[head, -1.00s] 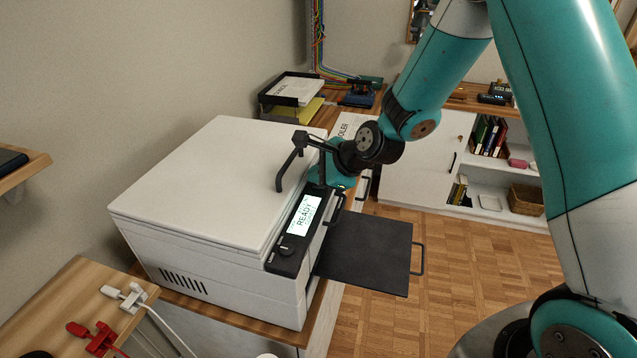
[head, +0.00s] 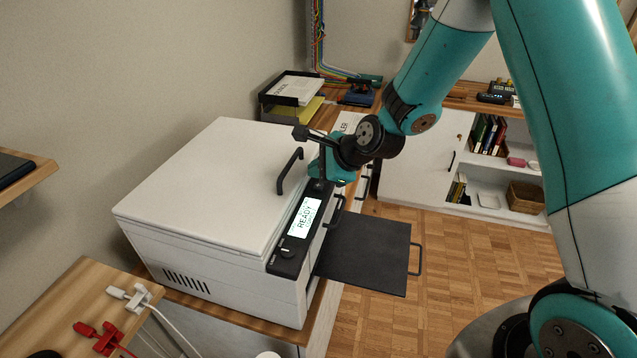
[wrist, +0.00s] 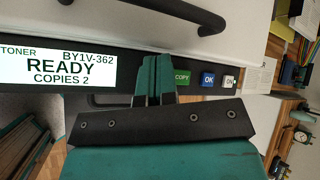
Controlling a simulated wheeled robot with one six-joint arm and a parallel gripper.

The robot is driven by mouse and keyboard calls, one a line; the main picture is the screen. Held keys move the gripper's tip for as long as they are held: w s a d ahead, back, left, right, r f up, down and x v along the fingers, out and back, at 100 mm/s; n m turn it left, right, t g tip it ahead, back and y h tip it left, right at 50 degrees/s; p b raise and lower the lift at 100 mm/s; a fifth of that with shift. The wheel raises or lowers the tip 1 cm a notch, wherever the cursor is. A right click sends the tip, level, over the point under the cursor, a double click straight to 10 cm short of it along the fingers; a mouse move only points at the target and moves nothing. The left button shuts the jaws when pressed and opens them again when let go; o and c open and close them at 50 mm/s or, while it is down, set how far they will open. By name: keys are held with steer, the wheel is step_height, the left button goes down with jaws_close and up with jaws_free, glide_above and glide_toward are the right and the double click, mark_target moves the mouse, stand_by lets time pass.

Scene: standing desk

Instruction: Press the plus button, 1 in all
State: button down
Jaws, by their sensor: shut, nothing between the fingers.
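The printer's dark control panel (head: 287,266) runs along the front edge of the white printer (head: 208,180). Its lit display (wrist: 57,69) reads READY, COPIES 2, and shows in the head view too (head: 303,218). My gripper (wrist: 153,62) is shut and empty, with its fingertips over the panel between the display and the green COPY button (wrist: 182,77). A blue OK button (wrist: 208,79) and a white ON button (wrist: 229,81) are farther right. I see no plus button; my fingers cover part of the panel. I cannot tell whether the fingertips touch it.
The lid's dark handle (head: 289,171) stands up close beside my gripper. A black tray (head: 366,256) sticks out from the printer's front. A paper tray (head: 292,90) stands on the counter behind. Wooden floor lies open to the right.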

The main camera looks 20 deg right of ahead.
mark_target(318, 187)
step_height(318, 187, up, 4)
steer(key=p, duration=0.3)
steer(key=shift+r, duration=0.25)
stand_by(0.4)
